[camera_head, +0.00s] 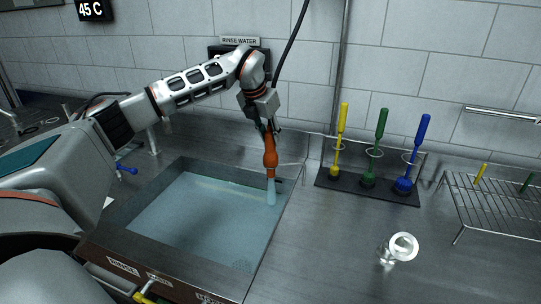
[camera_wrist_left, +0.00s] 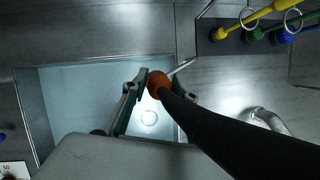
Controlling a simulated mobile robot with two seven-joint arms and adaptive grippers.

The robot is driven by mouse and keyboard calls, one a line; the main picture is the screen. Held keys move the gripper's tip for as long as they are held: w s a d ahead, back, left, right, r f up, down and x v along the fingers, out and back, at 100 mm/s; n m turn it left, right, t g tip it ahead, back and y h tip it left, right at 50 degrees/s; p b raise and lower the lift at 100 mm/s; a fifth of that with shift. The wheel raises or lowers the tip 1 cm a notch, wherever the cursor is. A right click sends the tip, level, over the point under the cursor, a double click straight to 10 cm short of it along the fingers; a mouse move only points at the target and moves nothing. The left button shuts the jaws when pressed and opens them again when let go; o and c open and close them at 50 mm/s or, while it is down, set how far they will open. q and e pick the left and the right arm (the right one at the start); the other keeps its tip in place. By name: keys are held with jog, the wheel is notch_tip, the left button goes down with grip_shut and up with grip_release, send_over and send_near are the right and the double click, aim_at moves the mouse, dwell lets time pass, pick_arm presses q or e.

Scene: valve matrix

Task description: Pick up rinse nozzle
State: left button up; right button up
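The rinse nozzle (camera_head: 270,157) is orange and hangs upright, tip down, over the water basin (camera_head: 121,219). A pale blue cone extends below it to the water. A black hose (camera_head: 289,46) comes down to it from above. My left gripper (camera_head: 268,127) is at the nozzle's upper end, pointing down. In the left wrist view the orange nozzle (camera_wrist_left: 158,82) lies between the two fingers. The left finger is close beside it; the hose hides much of the other finger, so contact is unclear. My right gripper is not in view.
A dark rack (camera_head: 385,191) with yellow, green and blue brushes stands right of the basin. A clear glass vessel (camera_head: 402,247) is at the front right, and a wire rack (camera_head: 491,207) at the far right. A thin rod reaches toward the nozzle near the basin edge.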

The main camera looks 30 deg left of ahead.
pick_arm(q)
grip_shut()
